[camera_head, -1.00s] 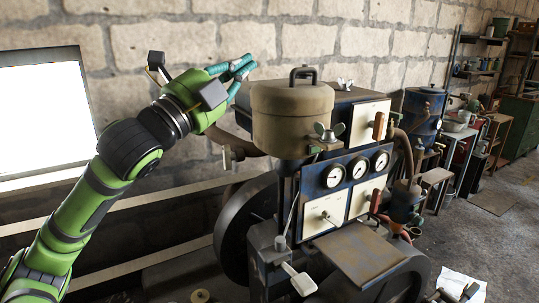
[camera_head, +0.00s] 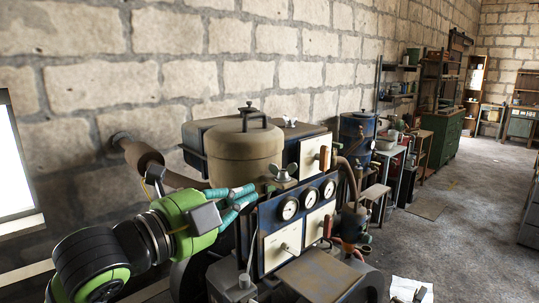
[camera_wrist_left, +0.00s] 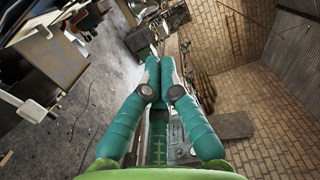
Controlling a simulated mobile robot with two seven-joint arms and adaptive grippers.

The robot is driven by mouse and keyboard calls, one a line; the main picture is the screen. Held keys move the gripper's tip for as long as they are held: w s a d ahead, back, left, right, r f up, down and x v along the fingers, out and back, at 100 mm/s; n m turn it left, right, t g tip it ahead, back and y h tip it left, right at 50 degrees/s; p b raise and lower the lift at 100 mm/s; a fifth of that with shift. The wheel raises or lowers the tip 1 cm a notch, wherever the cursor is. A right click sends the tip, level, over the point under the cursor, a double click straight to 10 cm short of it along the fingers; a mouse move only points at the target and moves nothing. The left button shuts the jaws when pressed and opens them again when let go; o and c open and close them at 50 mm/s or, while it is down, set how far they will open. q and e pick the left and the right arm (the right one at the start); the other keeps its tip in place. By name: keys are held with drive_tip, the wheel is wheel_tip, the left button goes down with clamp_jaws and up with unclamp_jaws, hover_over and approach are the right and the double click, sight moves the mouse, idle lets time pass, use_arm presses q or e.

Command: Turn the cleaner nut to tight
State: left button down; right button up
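A large wing nut (camera_head: 283,172) stands at the front of the engine, beside the round tan canister (camera_head: 230,150). A smaller wing nut (camera_head: 290,122) sits on the box top behind it, and a small knob (camera_head: 249,104) tops the canister. I cannot tell for certain which is the cleaner nut. My left gripper (camera_head: 254,193) is left of and below the large wing nut, apart from it, in front of the canister's lower side. In the left wrist view its fingers (camera_wrist_left: 160,68) converge almost together, with nothing visible between them. My right gripper is not in view.
The gauge panel (camera_head: 270,238) with several dials is close right of the gripper. A pipe (camera_head: 140,157) runs from the wall behind the canister. A flat plate (camera_head: 313,275) juts out at the front. The floor at right (camera_head: 465,215) is largely clear.

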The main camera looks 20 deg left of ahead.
sight(283, 170)
use_arm(q)
drive_tip(key=w+p, duration=0.1)
drive_tip(key=w, duration=0.2)
drive_tip(key=w+d+p, duration=0.1)
drive_tip(key=w, duration=0.3)
drive_tip(key=w+d+p, duration=0.1)
drive_tip(key=w, duration=0.2)
drive_tip(key=shift+w, duration=0.15)
drive_tip(key=shift+d, duration=0.1)
